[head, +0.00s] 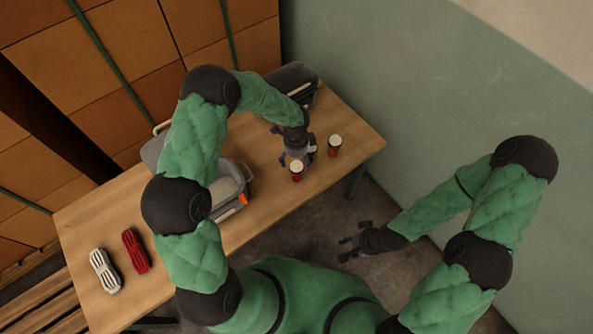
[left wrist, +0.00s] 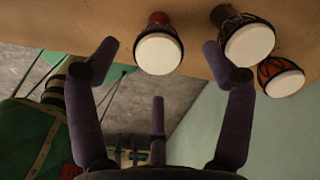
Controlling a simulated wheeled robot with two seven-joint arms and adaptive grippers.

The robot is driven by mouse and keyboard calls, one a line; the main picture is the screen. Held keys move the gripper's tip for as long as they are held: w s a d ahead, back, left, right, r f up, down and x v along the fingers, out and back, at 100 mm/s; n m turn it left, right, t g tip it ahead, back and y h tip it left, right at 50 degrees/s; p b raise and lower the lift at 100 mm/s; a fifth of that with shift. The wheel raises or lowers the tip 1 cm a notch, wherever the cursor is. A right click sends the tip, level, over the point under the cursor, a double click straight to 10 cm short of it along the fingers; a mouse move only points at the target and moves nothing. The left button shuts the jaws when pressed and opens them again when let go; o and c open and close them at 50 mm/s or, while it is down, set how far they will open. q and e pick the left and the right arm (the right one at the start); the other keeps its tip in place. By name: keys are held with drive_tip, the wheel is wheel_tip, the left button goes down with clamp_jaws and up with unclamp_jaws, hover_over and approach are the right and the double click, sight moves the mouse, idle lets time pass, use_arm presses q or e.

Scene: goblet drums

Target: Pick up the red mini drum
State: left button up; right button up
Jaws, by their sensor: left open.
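Three small goblet drums with pale heads stand near the right end of the table. One red-bodied drum (head: 297,176) is nearest the front edge, another reddish drum (head: 334,151) is furthest right, and a third is partly hidden by my left gripper (head: 294,160). In the left wrist view, a drum with a red base (left wrist: 158,50) lies between my open, empty fingers. A dark drum (left wrist: 246,38) is beside the right finger, with an orange-red drum (left wrist: 281,77) beyond it. My right gripper (head: 345,249) is open and empty, away from the table.
The wooden table (head: 255,222) also bears a grey case (head: 229,186) with an orange part, a dark case (head: 293,78) at the back, and red (head: 135,251) and white (head: 104,271) slotted objects. Stacked boxes stand behind; a green wall is right.

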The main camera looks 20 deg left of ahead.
sight(296, 165)
use_arm(q)
wheel_tip(296, 165, down, 5)
drive_tip(key=shift+s+b, duration=0.1)
drive_tip(key=shift+b, duration=0.9)
drive_tip(key=c, duration=1.3)
